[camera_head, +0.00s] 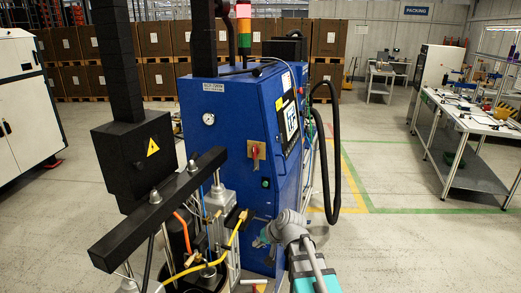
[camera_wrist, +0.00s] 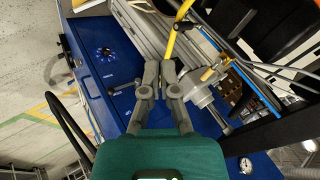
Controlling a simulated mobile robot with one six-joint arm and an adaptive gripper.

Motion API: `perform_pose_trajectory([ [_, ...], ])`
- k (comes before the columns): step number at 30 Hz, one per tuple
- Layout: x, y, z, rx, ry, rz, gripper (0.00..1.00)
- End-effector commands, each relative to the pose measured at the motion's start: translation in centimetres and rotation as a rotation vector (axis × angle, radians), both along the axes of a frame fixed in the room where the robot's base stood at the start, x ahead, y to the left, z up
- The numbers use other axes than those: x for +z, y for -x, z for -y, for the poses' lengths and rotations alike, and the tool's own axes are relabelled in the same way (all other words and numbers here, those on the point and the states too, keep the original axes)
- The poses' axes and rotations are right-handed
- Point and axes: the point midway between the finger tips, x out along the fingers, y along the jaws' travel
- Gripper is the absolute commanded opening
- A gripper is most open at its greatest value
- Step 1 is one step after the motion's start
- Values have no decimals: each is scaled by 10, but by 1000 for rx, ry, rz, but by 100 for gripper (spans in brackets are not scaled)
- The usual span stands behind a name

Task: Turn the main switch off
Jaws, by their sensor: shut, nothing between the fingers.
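The main switch (camera_head: 255,152) is a red rotary handle on a yellow plate, on the front of the blue pump cabinet (camera_head: 234,105). Its handle looks roughly upright, but it is too small to be sure. I cannot make out the switch in the wrist view. My gripper (camera_wrist: 160,72) is shut and empty, its fingertips together in front of the cabinet and grey pump cylinder. In the head view my wrist is below and slightly right of the switch, apart from it; the fingertips are not clear there.
A pressure gauge (camera_head: 208,119) sits up and left of the switch, and a green button (camera_head: 265,182) below it. A yellow hose (camera_head: 233,232) and black crossbar (camera_head: 160,206) stand at the left. A black hose (camera_head: 335,150) hangs right.

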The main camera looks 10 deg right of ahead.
Motion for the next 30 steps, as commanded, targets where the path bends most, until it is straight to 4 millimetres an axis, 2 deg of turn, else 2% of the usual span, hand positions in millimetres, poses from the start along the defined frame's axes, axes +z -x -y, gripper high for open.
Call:
perform_pose_trajectory([
  [1, 11, -14, 0, -24, -43, 30, 0],
  [7, 48, -58, 2, -135, -224, 152, 0],
  [14, 94, -106, 19, -285, -428, 276, 0],
  [20, 133, -143, 46, -437, -601, 368, 0],
  [24, 157, -165, 70, -550, -717, 421, 0],
  [30, 181, -187, 103, -689, -848, 473, 0],
])
